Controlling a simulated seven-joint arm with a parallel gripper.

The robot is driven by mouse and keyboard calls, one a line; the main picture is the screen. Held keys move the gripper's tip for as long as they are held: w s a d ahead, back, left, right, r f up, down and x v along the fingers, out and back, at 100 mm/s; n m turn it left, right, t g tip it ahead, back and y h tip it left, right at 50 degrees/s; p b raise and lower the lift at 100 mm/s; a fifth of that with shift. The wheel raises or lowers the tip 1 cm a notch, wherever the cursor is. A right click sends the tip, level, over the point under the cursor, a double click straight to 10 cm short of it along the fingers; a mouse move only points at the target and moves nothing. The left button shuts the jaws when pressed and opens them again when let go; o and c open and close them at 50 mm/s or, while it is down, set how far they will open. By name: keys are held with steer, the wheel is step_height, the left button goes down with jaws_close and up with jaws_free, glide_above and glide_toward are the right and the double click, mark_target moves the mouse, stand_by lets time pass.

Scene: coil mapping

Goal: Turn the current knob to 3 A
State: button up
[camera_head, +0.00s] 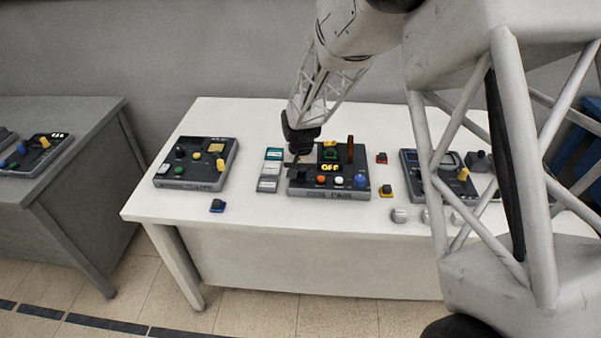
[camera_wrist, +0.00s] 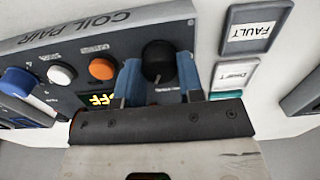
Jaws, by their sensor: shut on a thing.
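The COIL PAIR box (camera_head: 330,194) is a dark panel in the middle of the white table. Its yellow display (camera_head: 330,167) reads OFF. In the wrist view, a black knob (camera_wrist: 158,54) sits at the panel's end, with small lettering beside it too fine to read. A pale pointer mark shows on its lower side. My gripper (camera_wrist: 158,70) has its two blue fingers shut on either side of the knob. In the head view, my gripper (camera_head: 297,155) is over the box's left part and hides the knob.
On the same panel are an orange button (camera_wrist: 102,69), a white button (camera_wrist: 61,75) and a blue knob (camera_wrist: 22,83). FAULT (camera_wrist: 250,27) and DRIFT (camera_wrist: 235,75) cards lie beside the box. Other instrument boxes stand left (camera_head: 170,181) and right (camera_head: 411,160). The table's front left is mostly clear.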

mark_target(301, 174)
steer(key=shift+r+m, duration=0.1)
steer(key=shift+m, duration=1.4)
steer(key=o, duration=0.9)
steer(key=shift+r, duration=3.85)
